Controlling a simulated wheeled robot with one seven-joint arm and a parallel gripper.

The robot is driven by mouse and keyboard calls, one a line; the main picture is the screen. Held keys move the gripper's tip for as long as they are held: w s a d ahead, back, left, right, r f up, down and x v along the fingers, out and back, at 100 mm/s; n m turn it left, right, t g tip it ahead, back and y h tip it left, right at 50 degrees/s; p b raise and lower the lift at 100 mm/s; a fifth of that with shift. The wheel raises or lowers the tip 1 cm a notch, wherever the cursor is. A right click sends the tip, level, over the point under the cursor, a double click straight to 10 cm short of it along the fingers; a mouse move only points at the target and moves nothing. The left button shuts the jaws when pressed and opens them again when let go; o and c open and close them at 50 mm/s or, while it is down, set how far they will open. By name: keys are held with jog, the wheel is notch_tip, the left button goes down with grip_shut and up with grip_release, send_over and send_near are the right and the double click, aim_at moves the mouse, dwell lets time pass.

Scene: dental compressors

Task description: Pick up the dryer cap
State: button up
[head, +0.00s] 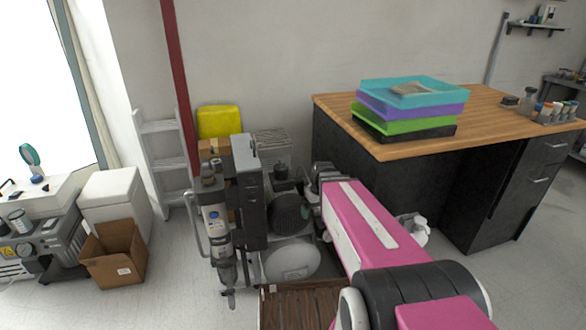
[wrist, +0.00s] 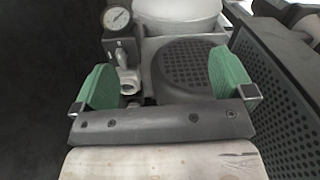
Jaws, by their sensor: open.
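My gripper (wrist: 163,82) is open in the wrist view, with a green pad on each finger and nothing between them. Below and beyond the fingers are a round pressure gauge (wrist: 117,20) on a dark block, a metal valve fitting (wrist: 128,78) and a black perforated cover (wrist: 190,72). In the head view a grey dryer-like canister (head: 215,226) with a label stands upright at the front left of the compressor, with a dark top (head: 208,180). I cannot tell for sure which part is the dryer cap. My arm hides part of the compressor's right side.
The compressor has a round tank end (head: 292,260) and a dark panel (head: 251,200). A slatted brown crate (head: 300,305) is in front. A wood-topped bench (head: 480,105) with stacked trays (head: 410,112) stands right. An open cardboard box (head: 112,262) is left, with clear floor between.

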jog(key=w+a+r+n+y, duration=0.1)
jog(key=w+r+n, duration=0.25)
jog(key=w, duration=0.25)
jog(key=w+a+r+n+y, duration=0.1)
jog(key=w+a+r+n, duration=0.1)
jog(key=w+n, duration=0.35)
jog(key=n+y, duration=0.1)
jog(key=n, duration=0.7)
send_near(281, 167)
jog(key=shift+g, duration=0.4)
jog(key=x, duration=0.3)
jog(key=w+x, duration=0.1)
jog(key=x, duration=0.6)
jog(key=shift+w+f, duration=0.15)
jog(key=shift+f, duration=0.15)
jog(key=c, duration=1.1)
